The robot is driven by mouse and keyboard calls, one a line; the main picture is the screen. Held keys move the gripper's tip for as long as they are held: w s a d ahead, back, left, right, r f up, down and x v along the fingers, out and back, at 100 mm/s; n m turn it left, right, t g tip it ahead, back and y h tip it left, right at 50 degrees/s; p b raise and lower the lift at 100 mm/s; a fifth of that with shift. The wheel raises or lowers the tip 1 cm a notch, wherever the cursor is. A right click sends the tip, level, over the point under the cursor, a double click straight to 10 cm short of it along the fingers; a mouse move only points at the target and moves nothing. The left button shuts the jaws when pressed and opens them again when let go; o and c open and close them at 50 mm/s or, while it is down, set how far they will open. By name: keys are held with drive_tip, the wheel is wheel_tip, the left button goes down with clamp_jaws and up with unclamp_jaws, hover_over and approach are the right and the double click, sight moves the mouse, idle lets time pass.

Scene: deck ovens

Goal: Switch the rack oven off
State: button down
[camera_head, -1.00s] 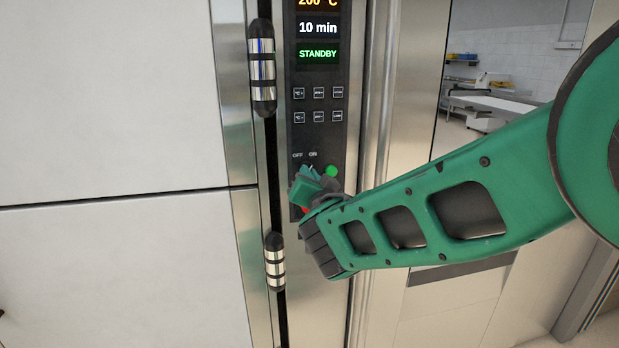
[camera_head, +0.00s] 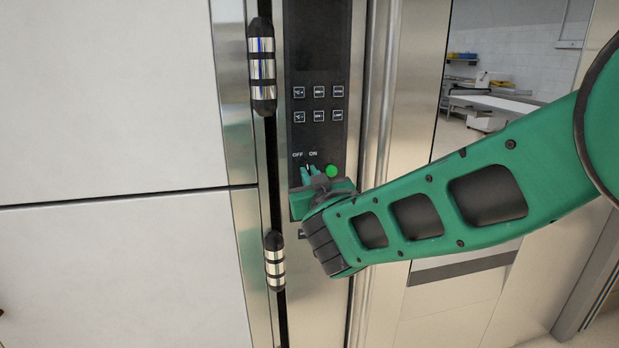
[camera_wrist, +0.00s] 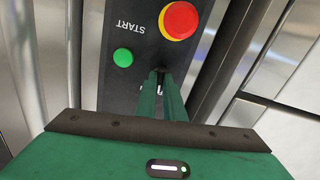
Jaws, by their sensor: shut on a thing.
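The rack oven's dark control panel (camera_head: 317,137) stands upright in the head view, its display (camera_head: 318,40) blank and dark. My gripper (camera_head: 310,175) is shut on this knob. In the wrist view my fingers (camera_wrist: 168,98) close around the dark knob (camera_wrist: 159,72). Its exact pointing direction is hard to see. A green START button (camera_wrist: 122,57) is beside the gripper, and a red round button (camera_wrist: 179,20) shows in the wrist view.
Small key buttons (camera_head: 319,103) sit above the switch. Black-and-chrome hinge pieces (camera_head: 262,66) stand left of the panel, beside a large pale panel (camera_head: 110,100). A steel edge (camera_head: 378,90) runs close on the right. A room with a table lies beyond.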

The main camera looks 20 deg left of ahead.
drive_tip(key=shift+f+n, duration=0.1)
drive_tip(key=shift+n, duration=2.1)
drive_tip(key=shift+s, duration=0.1)
drive_tip(key=c, duration=1.9)
unclamp_jaws()
drive_tip(key=shift+o, duration=0.2)
drive_tip(key=v, duration=1)
drive_tip(key=shift+s+d, duration=0.25)
